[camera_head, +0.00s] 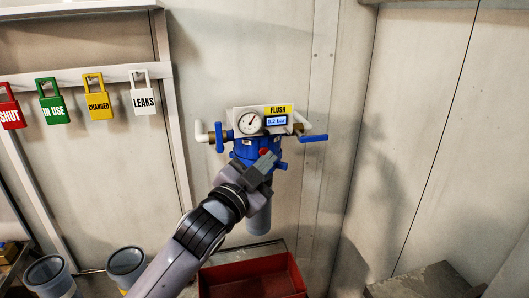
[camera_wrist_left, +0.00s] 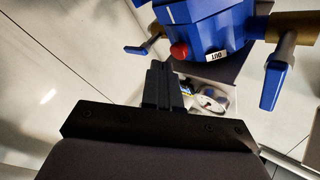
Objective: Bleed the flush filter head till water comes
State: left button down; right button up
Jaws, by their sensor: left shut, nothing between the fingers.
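The flush filter head (camera_head: 241,151) is blue and fixed to the wall, with a round gauge (camera_head: 249,122), a yellow FLUSH label (camera_head: 278,110) and a small display (camera_head: 277,121) that seems to read 0.2 bar. A red button (camera_head: 264,153) sits on the head; it also shows in the left wrist view (camera_wrist_left: 179,50), near an OUT label (camera_wrist_left: 216,56). A grey bowl (camera_head: 259,217) hangs below. My left gripper (camera_head: 267,163) is shut and empty, its tips close beside the red button; I cannot tell whether they touch. No water shows. My right gripper is out of view.
Blue valve handles stand left (camera_head: 219,137) and right (camera_head: 314,138) of the head. A red bin (camera_head: 253,279) lies below. Grey cups (camera_head: 126,262) stand lower left. Coloured lock tags (camera_head: 99,104) hang on a rail. The wall right of the head is clear.

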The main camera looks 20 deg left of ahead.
pick_arm(q)
jog(key=shift+w+a, duration=0.25)
jog(key=shift+w, duration=0.05)
jog(key=shift+w+a, duration=0.25)
jog(key=shift+w, duration=0.1)
dwell(0.8)
jog(key=shift+p, duration=0.3)
jog(key=shift+s+d, duration=0.5)
jog(key=shift+s, duration=0.25)
jog(key=s+d, duration=0.1)
jog(key=s, duration=0.1)
jog(key=s+d+p, duration=0.1)
jog(key=s, duration=0.1)
jog(key=shift+d, duration=0.4)
